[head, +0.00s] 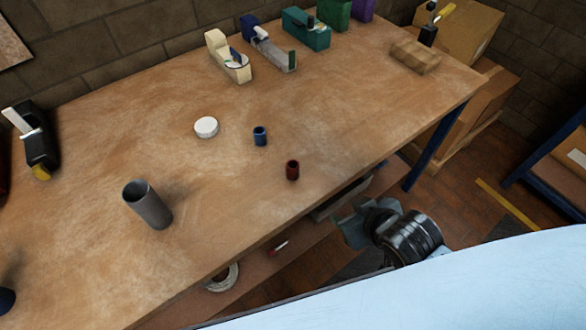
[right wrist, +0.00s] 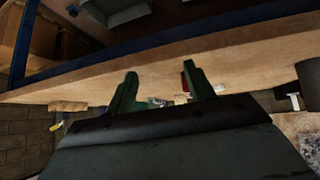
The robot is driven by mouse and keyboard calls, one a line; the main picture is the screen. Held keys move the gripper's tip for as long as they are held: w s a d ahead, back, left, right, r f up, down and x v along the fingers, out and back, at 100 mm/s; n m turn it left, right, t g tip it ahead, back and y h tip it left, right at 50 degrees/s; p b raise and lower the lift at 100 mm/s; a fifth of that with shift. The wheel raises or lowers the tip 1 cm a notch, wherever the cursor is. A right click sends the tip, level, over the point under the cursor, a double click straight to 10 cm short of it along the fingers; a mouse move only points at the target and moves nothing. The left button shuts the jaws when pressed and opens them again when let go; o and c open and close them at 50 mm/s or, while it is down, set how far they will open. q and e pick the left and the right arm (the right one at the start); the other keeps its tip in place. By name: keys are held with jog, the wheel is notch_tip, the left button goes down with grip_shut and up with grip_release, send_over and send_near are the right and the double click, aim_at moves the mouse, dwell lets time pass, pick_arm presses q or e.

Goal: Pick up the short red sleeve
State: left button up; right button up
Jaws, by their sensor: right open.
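The short red sleeve (head: 292,170) stands upright on the wooden workbench (head: 230,190), near its front edge, in the head view. My right gripper (head: 366,220) is beyond the bench's front edge, lower right of the sleeve and apart from it. In the right wrist view its two fingers (right wrist: 160,86) are spread with nothing held between them. A small red patch, likely the sleeve (right wrist: 184,82), shows beside the right-hand finger, partly hidden by it. My left gripper is in neither view.
A blue sleeve (head: 260,136) and a white disc (head: 206,127) stand behind and left of the red sleeve. A grey tube (head: 147,205) stands further left. Tape dispensers (head: 230,58) line the back. The bench front edge lies between gripper and sleeve.

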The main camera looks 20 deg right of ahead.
aim_at(297, 168)
jog(key=w+a+t+y, duration=0.1)
jog(key=w+a, duration=0.1)
jog(key=w, duration=0.3)
jog(key=w+a+f+n+t+y+b, duration=0.1)
jog(key=w+a+t+y, duration=0.1)
jog(key=w, duration=0.4)
jog(key=w+a+f+n+t+y+b, duration=0.1)
jog(key=w+a, duration=0.3)
jog(key=w, duration=0.2)
jog(key=shift+f, duration=0.25)
jog(key=shift+s, duration=0.1)
jog(key=c, duration=1)
